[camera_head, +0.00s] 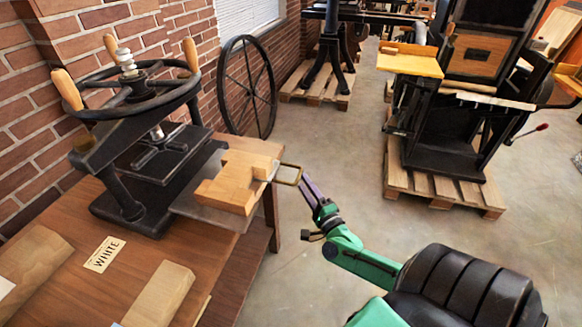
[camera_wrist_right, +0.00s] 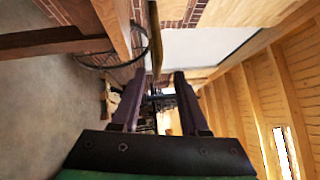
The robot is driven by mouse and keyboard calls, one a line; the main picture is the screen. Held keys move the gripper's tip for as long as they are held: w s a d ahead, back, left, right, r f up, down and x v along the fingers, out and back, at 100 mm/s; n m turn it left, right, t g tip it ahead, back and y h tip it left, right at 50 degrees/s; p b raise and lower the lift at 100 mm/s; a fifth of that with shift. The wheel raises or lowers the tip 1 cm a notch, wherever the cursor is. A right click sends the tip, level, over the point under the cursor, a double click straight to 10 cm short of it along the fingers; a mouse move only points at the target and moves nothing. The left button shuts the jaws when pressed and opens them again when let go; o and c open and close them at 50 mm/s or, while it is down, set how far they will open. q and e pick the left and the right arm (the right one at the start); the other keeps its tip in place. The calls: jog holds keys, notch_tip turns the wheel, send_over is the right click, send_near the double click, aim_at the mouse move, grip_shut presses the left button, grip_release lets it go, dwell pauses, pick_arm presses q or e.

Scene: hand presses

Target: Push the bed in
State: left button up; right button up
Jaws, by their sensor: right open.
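The black hand press (camera_head: 140,150) with a spoked handwheel stands on a wooden table by the brick wall. Its bed (camera_head: 205,203), a flat grey plate, sticks out to the right from under the press. A light wooden block (camera_head: 235,182) lies on it. A brass loop handle (camera_head: 290,175) projects from the bed's right end. My right gripper (camera_head: 306,187), with purple fingers, is at the handle's outer end; I cannot tell whether it touches. In the right wrist view its fingers (camera_wrist_right: 157,78) are apart, with a thin brownish bar ahead between them. My left gripper is not in view.
On the table (camera_head: 130,205) lie a WHITE label (camera_head: 104,254) and wooden blocks (camera_head: 158,295). A large spoked wheel (camera_head: 247,88) leans on the wall. Another press (camera_head: 450,120) stands on a pallet at the right. The floor between is clear.

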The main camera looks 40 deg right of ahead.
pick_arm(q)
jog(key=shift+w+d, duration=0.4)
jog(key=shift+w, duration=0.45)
pick_arm(e)
jog(key=f+x, duration=0.1)
jog(key=x, duration=0.6)
jog(key=shift+w+r, duration=0.35)
jog(key=shift+w, duration=0.1)
jog(key=shift+d, duration=0.15)
grip_shut()
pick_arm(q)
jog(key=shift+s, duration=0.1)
